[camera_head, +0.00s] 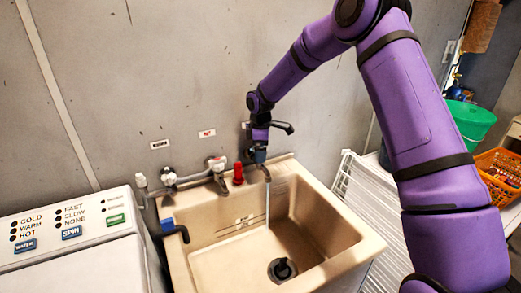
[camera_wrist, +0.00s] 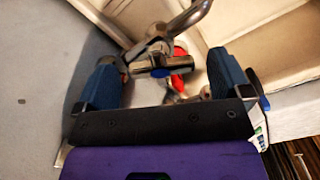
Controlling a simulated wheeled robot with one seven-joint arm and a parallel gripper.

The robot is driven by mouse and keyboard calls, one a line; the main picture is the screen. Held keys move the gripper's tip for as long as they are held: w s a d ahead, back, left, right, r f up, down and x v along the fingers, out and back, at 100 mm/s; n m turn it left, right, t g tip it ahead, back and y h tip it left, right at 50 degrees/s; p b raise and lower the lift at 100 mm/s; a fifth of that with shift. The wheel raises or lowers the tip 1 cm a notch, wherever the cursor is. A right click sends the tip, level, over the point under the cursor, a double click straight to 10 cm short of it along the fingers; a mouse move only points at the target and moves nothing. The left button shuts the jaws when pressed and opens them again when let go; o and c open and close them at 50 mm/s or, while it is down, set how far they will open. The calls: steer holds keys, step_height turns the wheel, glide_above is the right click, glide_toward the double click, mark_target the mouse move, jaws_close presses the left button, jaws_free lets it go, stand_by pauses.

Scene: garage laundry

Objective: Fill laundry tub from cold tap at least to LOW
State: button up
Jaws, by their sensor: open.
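The beige laundry tub (camera_head: 330,245) stands against the wall, with faint level marks (camera_head: 245,221) on its inner back wall, too small to read. A dark round fitting (camera_head: 282,270) is at its floor; I see no clear standing water. The metal spout (camera_head: 266,173) reaches over the tub, and a thin pale stream (camera_head: 267,205) seems to fall from it. Two tap valves (camera_head: 168,177) (camera_head: 216,165) sit left of it.
A red-capped item (camera_head: 238,173) stands on the back rim, and a blue-and-black fitting (camera_head: 168,227) is at the left rim. A washer (camera_head: 75,250) is close on the left. A white rack (camera_head: 370,200), green bucket (camera_head: 470,120) and orange basket (camera_head: 500,172) are right.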

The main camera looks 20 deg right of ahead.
steer(key=shift+r, duration=0.1)
step_height(320, 180, up, 11)
stand_by(0.5)
